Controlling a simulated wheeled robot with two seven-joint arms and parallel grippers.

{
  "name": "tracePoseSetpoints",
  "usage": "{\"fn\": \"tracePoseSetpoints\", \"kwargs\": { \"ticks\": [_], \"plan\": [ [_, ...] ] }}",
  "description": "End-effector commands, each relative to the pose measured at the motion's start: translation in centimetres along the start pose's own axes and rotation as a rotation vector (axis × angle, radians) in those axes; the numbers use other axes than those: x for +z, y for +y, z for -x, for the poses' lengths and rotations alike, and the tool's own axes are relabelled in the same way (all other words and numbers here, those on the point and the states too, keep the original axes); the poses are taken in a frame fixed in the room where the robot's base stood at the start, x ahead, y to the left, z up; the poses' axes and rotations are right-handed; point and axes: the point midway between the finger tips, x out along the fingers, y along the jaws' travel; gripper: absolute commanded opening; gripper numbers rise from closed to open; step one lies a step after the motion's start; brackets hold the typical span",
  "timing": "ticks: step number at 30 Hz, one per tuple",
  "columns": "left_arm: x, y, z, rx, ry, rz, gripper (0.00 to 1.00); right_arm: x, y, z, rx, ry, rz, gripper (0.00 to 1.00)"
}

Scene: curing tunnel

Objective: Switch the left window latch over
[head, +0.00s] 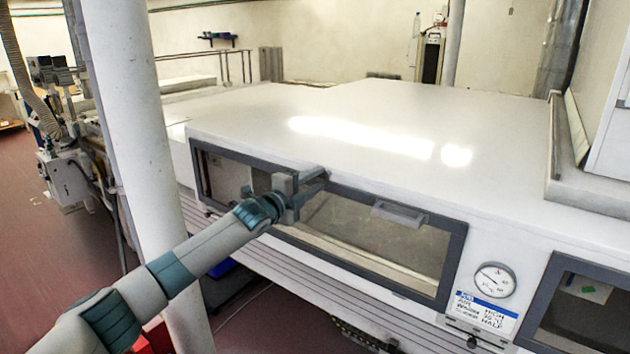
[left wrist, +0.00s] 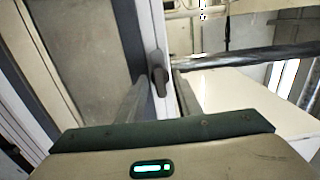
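The window (head: 370,238) is a dark-grey framed pane in the front of the white tunnel housing. My left gripper (head: 317,183) is at the window's upper frame, left of its middle. In the left wrist view a small dark-grey latch (left wrist: 160,76) sits on the pale strip beside the window frame. The two fingers of my left gripper (left wrist: 160,95) stand apart, one on each side of the latch. I cannot tell whether either finger touches it. In the head view the gripper covers that spot, so the latch does not show clearly. My right gripper is not in view.
A grey handle-like piece (head: 400,213) sits on the upper frame further right. A round gauge (head: 494,280) and a blue-white label (head: 484,311) are right of the window. A white pillar (head: 135,130) stands left, close behind my left arm. The housing top (head: 380,110) is clear.

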Motion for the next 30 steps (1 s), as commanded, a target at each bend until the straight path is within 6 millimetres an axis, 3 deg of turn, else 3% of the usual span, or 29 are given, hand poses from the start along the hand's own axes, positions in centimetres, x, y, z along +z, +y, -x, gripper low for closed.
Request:
{"fn": "tracePoseSetpoints", "kwargs": {
  "ticks": [4, 8, 20, 30],
  "plan": [
    [-0.01, 0.01, 0.01, 0.000, 0.000, 0.000, 0.31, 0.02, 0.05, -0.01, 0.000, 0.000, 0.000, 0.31],
    [-0.01, 0.02, 0.01, 0.000, 0.000, 0.000, 0.00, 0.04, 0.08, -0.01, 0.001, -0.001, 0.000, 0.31],
    [-0.01, 0.09, 0.02, 0.001, 0.000, 0.024, 0.00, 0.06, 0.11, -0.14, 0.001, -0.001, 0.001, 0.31],
    [0.01, 0.20, 0.02, 0.001, -0.001, 0.183, 0.00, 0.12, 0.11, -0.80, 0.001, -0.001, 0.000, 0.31]
  ]
}}
